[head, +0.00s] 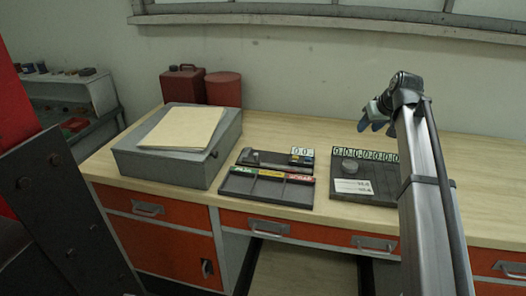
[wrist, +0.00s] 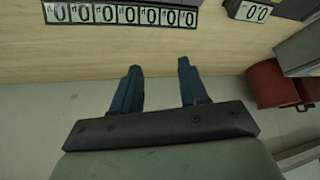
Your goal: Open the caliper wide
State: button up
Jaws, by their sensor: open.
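What looks like the caliper (head: 274,160) is a long dark tool lying on the bench beside a small "0.0" sign (head: 302,151). It is small and dim, so I cannot tell how far its jaws are apart. My gripper (head: 376,118) is high at the right, above the back of the bench, well apart from the caliper. In the wrist view, the two blue fingers (wrist: 158,68) are spread with nothing between them. The "0.0" sign also shows in the wrist view (wrist: 250,11); the caliper is not clearly visible there.
A three-part tray (head: 267,188) with coloured labels lies in front of the caliper. Right of it, a dark board (head: 378,185) carries a grey disc (head: 350,166), behind which stands a row of number signs (head: 365,155). A grey box (head: 172,163) and red cans (head: 183,84) stand left.

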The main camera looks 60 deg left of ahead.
jog(key=s+a+r+n+g, duration=0.1)
jog(key=s+a, duration=0.4)
jog(key=s, duration=0.3)
jog(key=s+a+n, duration=0.2)
jog(key=s+a, duration=0.3)
jog(key=s, duration=0.3)
jog(key=n+g+h, duration=0.1)
jog(key=n+h, duration=0.1)
send_near(256, 154)
jog(key=x, duration=0.8)
jog(key=shift+f, duration=0.1)
grip_shut()
